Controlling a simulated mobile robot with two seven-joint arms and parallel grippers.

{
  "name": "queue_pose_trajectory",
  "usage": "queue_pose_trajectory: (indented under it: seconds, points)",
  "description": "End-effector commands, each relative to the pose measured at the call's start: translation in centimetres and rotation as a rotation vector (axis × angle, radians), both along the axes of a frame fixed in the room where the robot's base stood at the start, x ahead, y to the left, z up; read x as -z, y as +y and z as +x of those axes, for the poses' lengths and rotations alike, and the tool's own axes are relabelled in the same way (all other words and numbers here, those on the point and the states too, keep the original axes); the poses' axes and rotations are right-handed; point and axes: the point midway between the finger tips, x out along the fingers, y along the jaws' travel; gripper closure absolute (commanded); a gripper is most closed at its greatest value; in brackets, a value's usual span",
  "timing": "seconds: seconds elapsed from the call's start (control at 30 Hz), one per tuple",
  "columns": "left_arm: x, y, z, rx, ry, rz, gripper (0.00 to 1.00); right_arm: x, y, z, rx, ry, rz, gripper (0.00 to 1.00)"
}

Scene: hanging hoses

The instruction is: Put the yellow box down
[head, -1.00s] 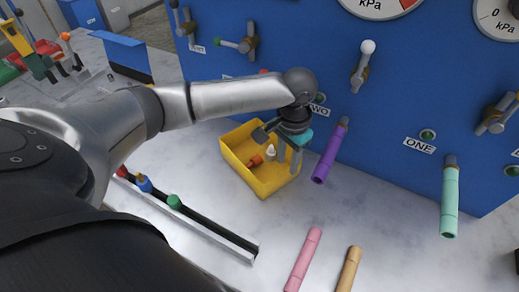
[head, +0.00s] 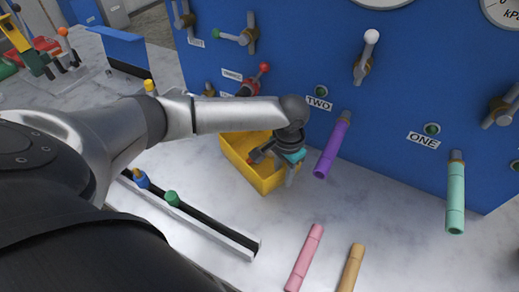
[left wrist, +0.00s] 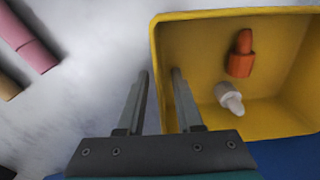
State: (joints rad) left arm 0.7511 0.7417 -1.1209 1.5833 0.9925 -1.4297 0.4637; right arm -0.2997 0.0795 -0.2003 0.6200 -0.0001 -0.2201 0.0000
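The yellow box (head: 240,166) rests on the light marbled tabletop, beside the blue panel. My left gripper (head: 274,165) is over its right end, pointing down. In the left wrist view, the open fingers (left wrist: 160,75) straddle one wall of the yellow box (left wrist: 205,22), one finger inside and one outside. A gap shows between the fingers and the wall. Inside the box lie an orange piece (left wrist: 240,55) and a white piece (left wrist: 230,98). My arm hides the box's back part in the head view. My right gripper is out of view.
A purple hose (head: 332,148) hangs close right of the box, and a mint hose (head: 455,198) farther right. A pink hose (head: 304,258) and a tan hose (head: 351,268) lie in front. A slotted rack (head: 215,232) with colored pieces stands front left.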

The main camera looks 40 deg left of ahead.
Motion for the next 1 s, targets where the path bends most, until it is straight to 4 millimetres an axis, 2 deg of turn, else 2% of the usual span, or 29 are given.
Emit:
queue_pose_trajectory:
  seconds: [0.03,0.3,1.0]
  points:
    - [-0.02,0.00,0.01,0.000,0.000,0.000,0.72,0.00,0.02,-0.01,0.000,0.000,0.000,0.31]
    - [-0.05,0.01,0.01,0.000,0.000,0.000,1.00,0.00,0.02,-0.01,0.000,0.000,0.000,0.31]
    - [-0.07,0.03,0.04,-0.001,-0.001,0.001,1.00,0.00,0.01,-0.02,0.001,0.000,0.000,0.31]
